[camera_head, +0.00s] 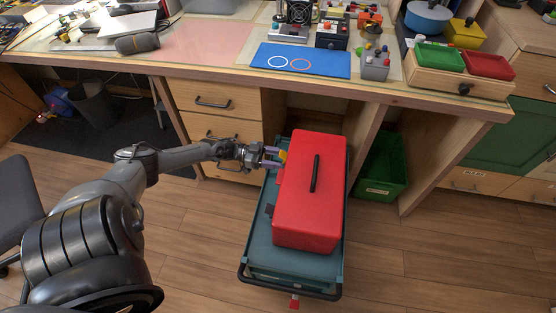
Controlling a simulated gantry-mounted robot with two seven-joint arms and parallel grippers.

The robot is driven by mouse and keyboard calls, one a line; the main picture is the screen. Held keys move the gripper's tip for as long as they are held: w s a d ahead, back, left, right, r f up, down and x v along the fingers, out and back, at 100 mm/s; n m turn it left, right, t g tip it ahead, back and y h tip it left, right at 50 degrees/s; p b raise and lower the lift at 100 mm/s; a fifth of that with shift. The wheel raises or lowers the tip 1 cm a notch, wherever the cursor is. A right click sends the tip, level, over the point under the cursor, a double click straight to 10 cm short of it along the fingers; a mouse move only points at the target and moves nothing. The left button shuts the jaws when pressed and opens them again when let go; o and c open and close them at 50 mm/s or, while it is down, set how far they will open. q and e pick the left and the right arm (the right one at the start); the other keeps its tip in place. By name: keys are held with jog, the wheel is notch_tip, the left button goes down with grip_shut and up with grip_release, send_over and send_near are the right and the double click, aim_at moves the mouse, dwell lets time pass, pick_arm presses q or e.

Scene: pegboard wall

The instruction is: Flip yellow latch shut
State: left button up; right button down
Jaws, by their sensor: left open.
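A red box (322,215) with a black handle on its lid sits on a teal cart (263,253) in front of the workbench. The lid looks closed. A small yellow latch (283,155) shows at the box's upper left side. My left gripper (276,158) is open, with its purple-tipped fingers at the yellow latch, close to the box's left side. I cannot tell whether the fingers touch the latch, or which way it is turned. A dark latch (269,210) shows lower on the same side. My right gripper is not in view.
The wooden workbench edge (230,79) runs behind the cart, with drawers (215,98) behind my left gripper. A green bin (381,170) stands right of the cart. A blue mat (301,60) and several items lie on the bench. The floor at right is clear.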

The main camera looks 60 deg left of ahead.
pick_arm(q)
jog(key=shift+w+d, duration=0.25)
grip_shut()
jog(key=shift+r+p, duration=0.3)
jog(key=shift+p, duration=0.2)
notch_tip(320, 180, up, 4)
jog(key=g+y+p, duration=0.2)
jog(key=g+p, duration=0.1)
jog(key=p, duration=0.2)
jog(key=g+y+p, duration=0.3)
jog(key=p, duration=0.2)
jog(key=g+y+p, duration=0.2)
jog(key=g+p, duration=0.1)
jog(key=p, duration=0.3)
jog(key=shift+w+d+f+y, duration=0.15)
jog(key=shift+f+y, duration=0.1)
jog(key=shift+y, duration=0.15)
